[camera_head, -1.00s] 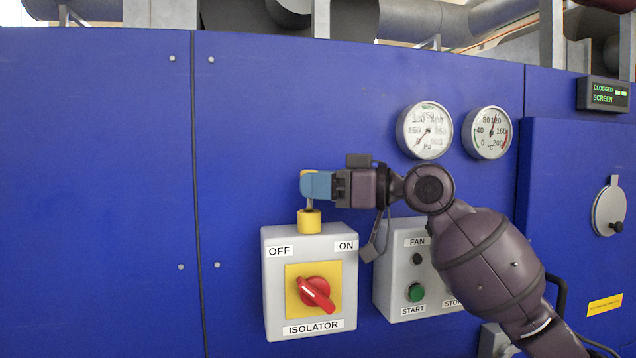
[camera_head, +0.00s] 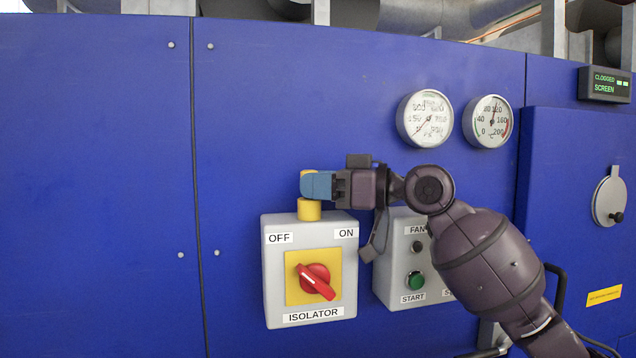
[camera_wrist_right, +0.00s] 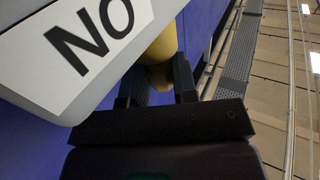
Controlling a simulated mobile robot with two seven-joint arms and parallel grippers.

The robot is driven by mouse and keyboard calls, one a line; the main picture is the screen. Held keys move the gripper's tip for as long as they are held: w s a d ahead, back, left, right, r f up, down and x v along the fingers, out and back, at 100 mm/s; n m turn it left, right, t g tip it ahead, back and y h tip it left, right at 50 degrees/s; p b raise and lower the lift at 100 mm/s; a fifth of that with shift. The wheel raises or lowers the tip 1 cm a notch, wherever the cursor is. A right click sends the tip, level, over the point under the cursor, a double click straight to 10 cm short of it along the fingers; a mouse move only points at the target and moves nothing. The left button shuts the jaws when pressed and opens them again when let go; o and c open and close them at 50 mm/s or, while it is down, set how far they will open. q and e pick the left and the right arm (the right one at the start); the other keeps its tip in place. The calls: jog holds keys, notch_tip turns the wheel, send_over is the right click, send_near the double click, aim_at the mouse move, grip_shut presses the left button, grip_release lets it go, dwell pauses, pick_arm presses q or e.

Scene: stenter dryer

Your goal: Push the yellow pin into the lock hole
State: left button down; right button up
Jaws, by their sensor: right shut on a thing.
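My right gripper (camera_head: 318,186) comes in from the right and is shut on the yellow pin (camera_head: 306,172), right above the isolator box. Its blue fingers hide most of the pin. The yellow lock collar (camera_head: 309,210) stands on top of the grey isolator box (camera_head: 270,270), directly under the fingers. No pin shaft shows between fingers and collar. How deep the pin sits in the hole is hidden. In the right wrist view, the pin (camera_wrist_right: 160,78) is between the dark fingers, close to the collar (camera_wrist_right: 163,45). My left gripper is not in view.
The isolator box has a red rotary knob (camera_head: 316,281) with OFF and ON labels. The fan box (camera_head: 398,282) is just to the right, partly behind my right arm. Two gauges (camera_head: 425,118) (camera_head: 488,121) are above. The blue panel to the left is clear.

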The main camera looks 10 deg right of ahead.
jog(key=shift+f, duration=0.2)
jog(key=o, duration=1)
jog(key=b+v, duration=0.2)
jog(key=v, duration=0.9)
